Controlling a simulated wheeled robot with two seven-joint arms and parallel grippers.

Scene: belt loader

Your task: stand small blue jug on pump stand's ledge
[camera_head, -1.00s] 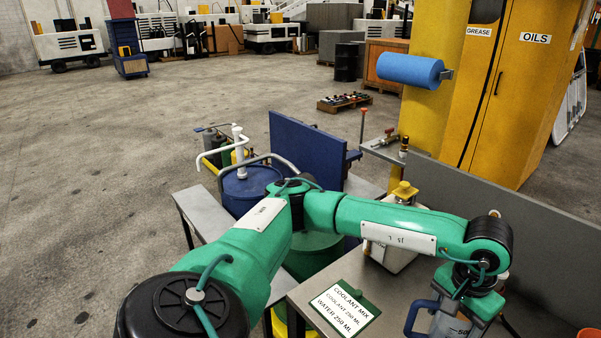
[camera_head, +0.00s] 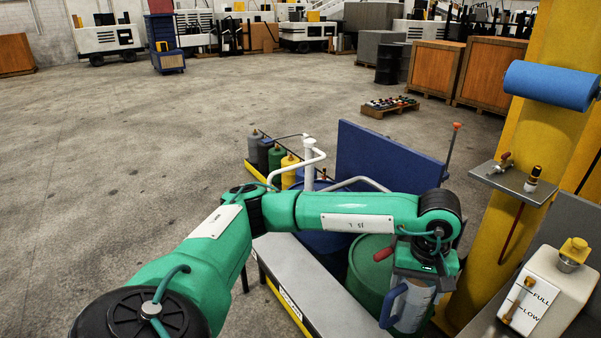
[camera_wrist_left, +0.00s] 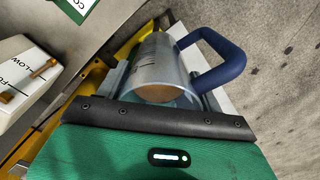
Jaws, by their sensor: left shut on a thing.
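The small jug (camera_head: 413,310) is clear with a blue handle. My left gripper (camera_head: 416,285) is shut on it and holds it in the air, in front of the green drum (camera_head: 369,270). In the left wrist view the jug (camera_wrist_left: 160,70) sits between the fingers, its handle to the upper right, and a tan round patch shows inside. A grey ledge (camera_head: 290,265) with a yellow, labelled front edge, seemingly the pump stand's, lies left of the jug. A blue drum with a white pump (camera_head: 309,160) stands behind it. My forearm covers part of the drums.
A blue upright panel (camera_head: 385,155) stands behind the drums. To the right are a yellow post (camera_head: 540,150) with a small grey shelf (camera_head: 515,183) and a white tank (camera_head: 548,290) marked FULL and LOW. Open floor lies to the left.

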